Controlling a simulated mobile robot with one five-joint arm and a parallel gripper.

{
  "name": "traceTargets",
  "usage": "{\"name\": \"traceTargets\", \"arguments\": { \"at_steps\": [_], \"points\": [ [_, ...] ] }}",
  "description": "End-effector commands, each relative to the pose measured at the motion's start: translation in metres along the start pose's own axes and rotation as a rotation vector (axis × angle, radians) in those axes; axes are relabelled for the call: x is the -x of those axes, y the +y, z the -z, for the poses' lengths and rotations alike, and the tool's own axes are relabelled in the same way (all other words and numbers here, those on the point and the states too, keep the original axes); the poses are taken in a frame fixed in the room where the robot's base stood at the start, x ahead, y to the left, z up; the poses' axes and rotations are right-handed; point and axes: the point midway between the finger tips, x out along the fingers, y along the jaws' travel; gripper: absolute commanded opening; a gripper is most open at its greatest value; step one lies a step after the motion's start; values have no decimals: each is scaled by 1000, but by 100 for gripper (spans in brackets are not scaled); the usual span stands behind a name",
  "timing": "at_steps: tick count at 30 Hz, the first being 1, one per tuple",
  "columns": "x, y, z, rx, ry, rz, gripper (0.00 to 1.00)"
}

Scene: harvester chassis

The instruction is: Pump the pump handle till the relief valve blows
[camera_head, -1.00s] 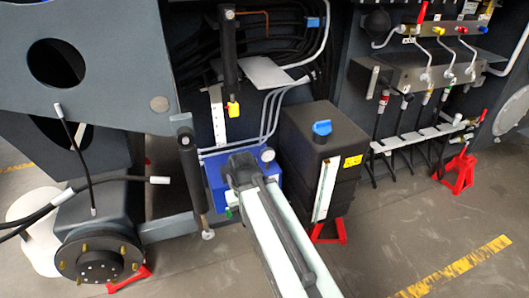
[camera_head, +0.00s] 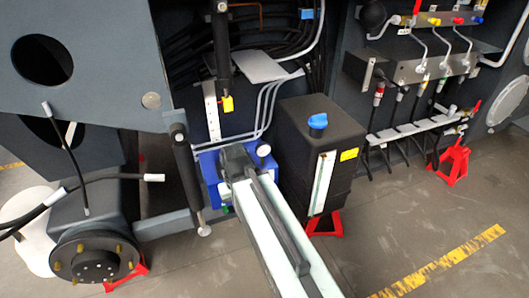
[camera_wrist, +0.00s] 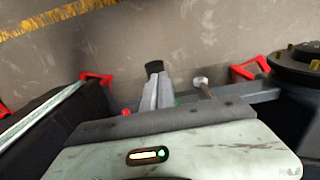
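The blue pump unit (camera_head: 209,167) with a round white gauge (camera_head: 263,150) stands low in the chassis bay, left of a black tank. My arm reaches to it from the lower right in the head view. My dark gripper (camera_head: 236,160) is in front of the blue unit and covers much of it. In the wrist view a pale grey bar with a black tip (camera_wrist: 154,68) sticks out past my wrist housing; I cannot tell if it is the pump handle or a finger. My fingers cannot be made out clearly, and neither can the relief valve.
The black tank (camera_head: 318,140) with a blue cap stands close right of my gripper. A hanging cylinder (camera_head: 186,180) with a rod end is close left. A valve manifold (camera_head: 425,62) with hoses is at right. Red stands (camera_head: 453,165) and open floor lie in front.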

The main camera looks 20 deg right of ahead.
Motion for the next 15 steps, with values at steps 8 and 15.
{"name": "traceTargets", "arguments": {
  "at_steps": [8,15],
  "points": [
    [-6,0,0,0,-1,0,0],
    [-25,0,2,0,0,0,0]
  ]
}}
